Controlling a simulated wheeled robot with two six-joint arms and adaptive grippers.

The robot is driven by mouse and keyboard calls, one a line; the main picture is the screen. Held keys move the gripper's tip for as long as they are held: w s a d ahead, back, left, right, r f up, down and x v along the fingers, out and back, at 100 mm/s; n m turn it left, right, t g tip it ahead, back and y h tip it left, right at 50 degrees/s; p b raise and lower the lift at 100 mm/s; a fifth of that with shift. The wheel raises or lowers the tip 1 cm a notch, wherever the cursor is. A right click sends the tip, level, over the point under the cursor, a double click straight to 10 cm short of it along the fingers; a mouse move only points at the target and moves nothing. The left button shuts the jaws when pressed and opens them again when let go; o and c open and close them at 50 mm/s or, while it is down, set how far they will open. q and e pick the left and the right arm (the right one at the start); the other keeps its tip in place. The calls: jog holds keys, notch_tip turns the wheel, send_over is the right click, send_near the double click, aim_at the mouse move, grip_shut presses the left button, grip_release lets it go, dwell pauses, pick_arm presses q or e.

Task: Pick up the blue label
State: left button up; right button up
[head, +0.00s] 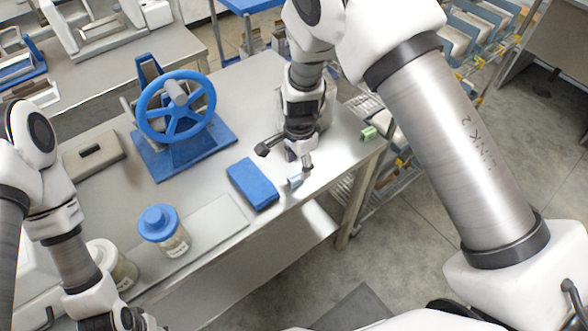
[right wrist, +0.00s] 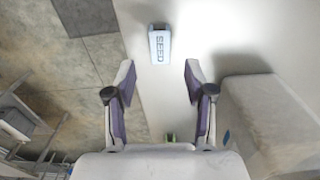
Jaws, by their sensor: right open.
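The blue label is a small pale blue block marked SEED. It lies on the table near its front edge in the head view (head: 295,181), and it shows ahead of the fingertips in the right wrist view (right wrist: 159,43). My right gripper (head: 286,158) is open and empty above the table, just behind the label. In the right wrist view its fingers (right wrist: 160,70) are spread, with the label centred beyond the gap and not between them. My left arm comes in at the lower left of the head view; its fingers are out of the frame.
A blue pad (head: 253,184) lies left of the label. A blue handwheel (head: 175,107) stands behind it. A jar with a blue lid (head: 163,231) stands on the table's left part. A green block (head: 368,132) is at the right edge. A pale box (right wrist: 272,115) is right of the fingers.

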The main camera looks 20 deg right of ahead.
aim_at(296, 176)
jog(key=shift+s+a+f+p, duration=0.15)
jog(key=shift+s+p, duration=0.1)
jog(key=shift+s, duration=0.15)
jog(key=shift+s+a+f+p, duration=0.1)
jog(key=shift+s+p, duration=0.1)
jog(key=shift+s, duration=0.2)
jog(key=shift+s+a+f, duration=0.1)
jog(key=shift+a+f, duration=0.1)
jog(key=shift+f, duration=0.7)
jog(key=w+f, duration=0.2)
jog(key=shift+f+p, duration=0.3)
jog(key=shift+f, duration=0.1)
jog(key=shift+w+d+f, duration=0.1)
jog(key=shift+w+f, duration=0.05)
jog(key=shift+w, duration=0.05)
jog(key=shift+s+r, duration=0.5)
jog(key=shift+s, duration=0.15)
jog(key=c, duration=0.8)
pick_arm(q)
notch_tip(296, 176, up, 2)
pick_arm(e)
jog(key=shift+w+f, duration=0.2)
jog(key=shift+w, duration=0.05)
jog(key=shift+c, duration=0.2)
